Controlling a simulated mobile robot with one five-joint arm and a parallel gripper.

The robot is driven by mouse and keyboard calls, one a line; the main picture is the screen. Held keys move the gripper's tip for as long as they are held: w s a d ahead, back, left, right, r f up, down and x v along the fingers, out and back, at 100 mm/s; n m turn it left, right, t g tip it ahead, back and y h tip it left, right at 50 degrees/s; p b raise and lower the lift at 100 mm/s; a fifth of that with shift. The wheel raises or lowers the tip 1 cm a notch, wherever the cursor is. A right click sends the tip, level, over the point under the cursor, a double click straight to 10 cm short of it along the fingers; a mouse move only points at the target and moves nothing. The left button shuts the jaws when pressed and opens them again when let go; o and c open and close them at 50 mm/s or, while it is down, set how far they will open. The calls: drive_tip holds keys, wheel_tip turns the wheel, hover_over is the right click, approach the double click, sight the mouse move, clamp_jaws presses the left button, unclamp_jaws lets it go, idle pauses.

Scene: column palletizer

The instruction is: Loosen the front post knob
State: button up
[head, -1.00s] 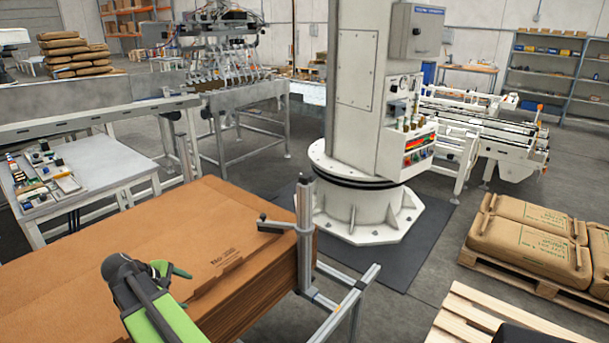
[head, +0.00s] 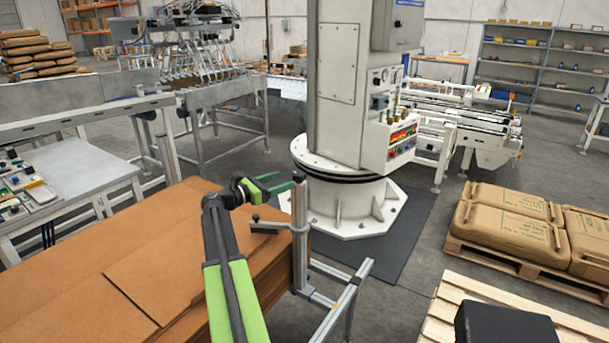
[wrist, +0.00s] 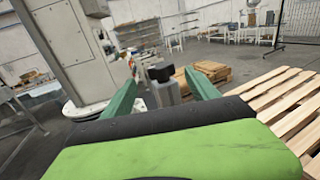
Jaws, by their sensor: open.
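The front metal post (head: 299,235) stands upright at the corner of the cardboard stack, with a short side arm that ends in a small dark part. In the wrist view a dark knob-like piece (wrist: 160,72) sits on a grey post top (wrist: 169,93), seen between my two green fingers. My gripper (head: 289,186) is open and empty, close to the post's top in the head view. In the wrist view its fingers (wrist: 161,77) are spread wide, with the dark piece ahead between their tips. I cannot tell whether they touch it.
A cardboard sheet stack (head: 110,245) lies below my arm. A metal rail frame (head: 340,305) juts right from the post. The white column machine (head: 340,90) stands behind.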

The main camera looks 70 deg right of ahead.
sight(304, 173)
drive_tip(key=x, duration=1)
drive_tip(key=shift+s, duration=0.15)
drive_tip(key=shift+c, duration=0.3)
